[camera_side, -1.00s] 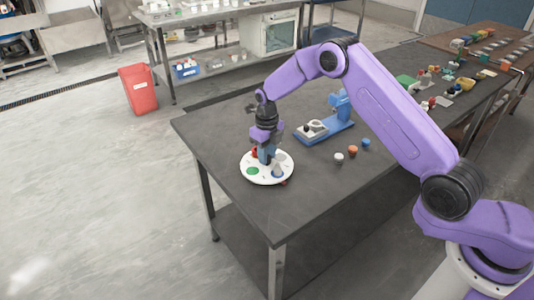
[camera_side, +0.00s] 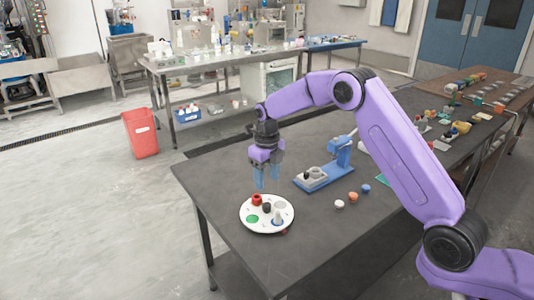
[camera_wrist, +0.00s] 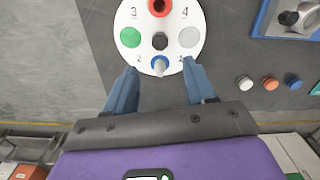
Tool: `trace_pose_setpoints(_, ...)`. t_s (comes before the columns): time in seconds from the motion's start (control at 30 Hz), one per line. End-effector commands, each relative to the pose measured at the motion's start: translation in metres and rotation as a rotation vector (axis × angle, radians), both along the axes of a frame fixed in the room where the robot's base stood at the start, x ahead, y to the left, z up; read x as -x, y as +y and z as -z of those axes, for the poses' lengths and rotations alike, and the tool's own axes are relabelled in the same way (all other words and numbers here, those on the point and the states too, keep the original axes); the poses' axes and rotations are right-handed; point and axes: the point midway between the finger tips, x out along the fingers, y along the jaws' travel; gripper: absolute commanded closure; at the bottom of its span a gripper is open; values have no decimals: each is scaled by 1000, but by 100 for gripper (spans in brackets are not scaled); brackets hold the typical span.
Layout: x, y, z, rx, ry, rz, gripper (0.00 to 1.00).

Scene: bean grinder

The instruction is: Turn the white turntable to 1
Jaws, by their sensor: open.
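The white turntable (camera_side: 267,229) lies on the dark table; the wrist view shows it from above (camera_wrist: 137,52). It carries a black centre knob (camera_wrist: 160,41), a red round piece (camera_wrist: 159,7), a green disc (camera_wrist: 131,37), a grey disc (camera_wrist: 189,37) and a blue-based pale cone (camera_wrist: 159,64). The numbers 3 and 4 are printed above the green and grey discs; smaller marks flank the cone, seemingly 2 at left and 1 at right. My gripper (camera_side: 266,186) is open and empty above the turntable, its blue fingers pointing down, apart from the knob.
A blue device (camera_side: 325,177) with a lever stands behind and right of the turntable. White (camera_side: 339,204), orange (camera_side: 352,197) and blue (camera_side: 366,188) caps sit right of the turntable. The table's near left edge is close to the turntable.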

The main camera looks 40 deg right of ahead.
Motion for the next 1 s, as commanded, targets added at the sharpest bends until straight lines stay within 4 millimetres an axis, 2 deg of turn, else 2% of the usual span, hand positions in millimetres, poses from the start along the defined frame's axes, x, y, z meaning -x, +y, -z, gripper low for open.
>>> trace_pose_setpoints(0.03, -1, 0, -13, 0, -6, 0, 45)
trace_pose_setpoints(0.2, -1, 0, -46, 0, -5, 1, 45)
trace_pose_setpoints(0.4, -1, 0, -72, -1, -3, 1, 45)
trace_pose_setpoints(0.6, 0, 0, -80, 0, 0, 1, 45)
trace_pose_setpoints(1.0, 0, 0, -81, 0, 0, -1, 45)
